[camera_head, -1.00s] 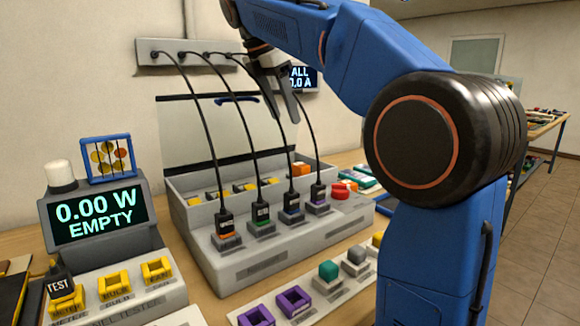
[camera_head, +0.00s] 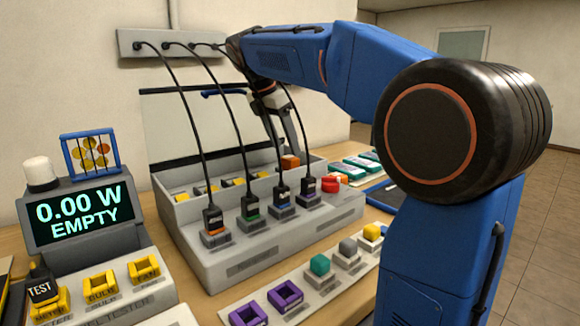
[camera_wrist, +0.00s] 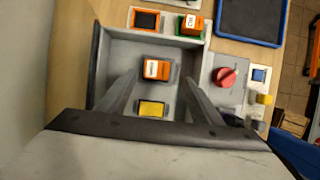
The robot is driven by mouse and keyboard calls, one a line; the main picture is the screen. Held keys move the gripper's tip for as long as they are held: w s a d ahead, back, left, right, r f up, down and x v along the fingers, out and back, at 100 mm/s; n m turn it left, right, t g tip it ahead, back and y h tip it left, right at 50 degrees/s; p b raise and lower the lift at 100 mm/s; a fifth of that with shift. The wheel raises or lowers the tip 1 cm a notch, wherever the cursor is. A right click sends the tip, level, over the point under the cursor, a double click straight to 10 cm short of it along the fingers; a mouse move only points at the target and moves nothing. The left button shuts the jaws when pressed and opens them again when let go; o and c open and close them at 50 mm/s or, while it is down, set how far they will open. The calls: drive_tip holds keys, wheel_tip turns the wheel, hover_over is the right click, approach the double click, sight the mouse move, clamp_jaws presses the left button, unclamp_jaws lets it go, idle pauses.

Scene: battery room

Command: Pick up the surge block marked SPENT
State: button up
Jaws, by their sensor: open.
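An orange block with a white label (camera_wrist: 157,69) sits in the grey walled bay at the back of the console. It also shows in the head view (camera_head: 289,161), at the bay's right end. Its lettering is too small to read. My gripper (camera_head: 290,147) is open above the bay, its fingers pointing down. In the wrist view the two fingers of my gripper (camera_wrist: 158,84) reach toward the orange block from either side, with nothing held. A second orange block with a label (camera_wrist: 191,25) sits in a green-edged holder outside the bay; its marking is not clearly legible.
Black cables with plugs (camera_head: 214,217) rise from the console front to a wall strip (camera_head: 150,43), close to my arm. A yellow-topped piece (camera_wrist: 151,108) is beside the orange block. A red knob (camera_wrist: 227,77) and blue tray (camera_wrist: 222,30) lie to the right.

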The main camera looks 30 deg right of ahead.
sight(289, 158)
drive_tip(key=shift+w+x, duration=0.2)
drive_tip(key=shift+x, duration=1.15)
drive_tip(key=shift+w+x, duration=0.15)
drive_tip(key=shift+x, duration=1.15)
drive_tip(key=shift+a, duration=0.1)
drive_tip(key=c, duration=1.2)
